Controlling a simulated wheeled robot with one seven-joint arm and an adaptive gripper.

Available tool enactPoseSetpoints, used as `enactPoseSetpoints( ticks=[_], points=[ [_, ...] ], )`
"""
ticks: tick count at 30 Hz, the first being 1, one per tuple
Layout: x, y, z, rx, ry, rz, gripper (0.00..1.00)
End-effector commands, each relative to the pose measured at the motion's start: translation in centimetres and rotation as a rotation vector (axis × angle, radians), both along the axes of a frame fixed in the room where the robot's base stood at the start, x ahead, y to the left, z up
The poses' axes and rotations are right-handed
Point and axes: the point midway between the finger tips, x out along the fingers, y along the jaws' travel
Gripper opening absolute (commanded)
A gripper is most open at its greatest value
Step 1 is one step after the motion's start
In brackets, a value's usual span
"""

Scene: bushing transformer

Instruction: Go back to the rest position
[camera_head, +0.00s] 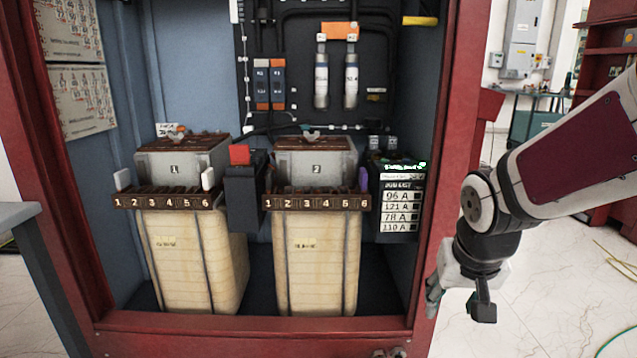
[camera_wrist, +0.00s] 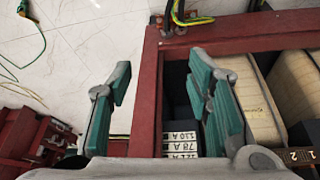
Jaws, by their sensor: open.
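My gripper (camera_head: 435,298) hangs from my arm at the right of the head view, just outside the right post of the red cabinet (camera_head: 427,250). In the wrist view my gripper (camera_wrist: 160,90) is open and empty, with its two green-padded fingers wide apart. The cabinet's red frame (camera_wrist: 147,95) lies between and beyond the fingers. The black job list box (camera_head: 398,190) stands inside the cabinet at the right. Its label (camera_wrist: 182,145) also shows between the fingers in the wrist view.
Two cream transformers (camera_head: 190,255) (camera_head: 315,265) with numbered terminal strips stand in the cabinet. A grey table (camera_head: 35,240) is at the left. A green cable (camera_wrist: 38,45) lies on the pale floor. The floor right of the cabinet (camera_head: 540,290) is mostly clear.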

Motion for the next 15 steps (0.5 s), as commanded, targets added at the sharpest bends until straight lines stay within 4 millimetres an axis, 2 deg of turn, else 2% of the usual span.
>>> enactPoseSetpoints(
  ticks=[1,3,9,15],
  points=[
    [-2.3,0.1,1.2,-0.007,0.02,0.005,0.46],
    [-5.5,0.3,2.4,-0.012,0.062,0.015,0.46],
    [-14.7,1.1,4.4,-0.003,0.179,0.055,0.46],
    [-21.6,1.8,5.0,0.022,0.269,0.1,0.46]
  ],
)
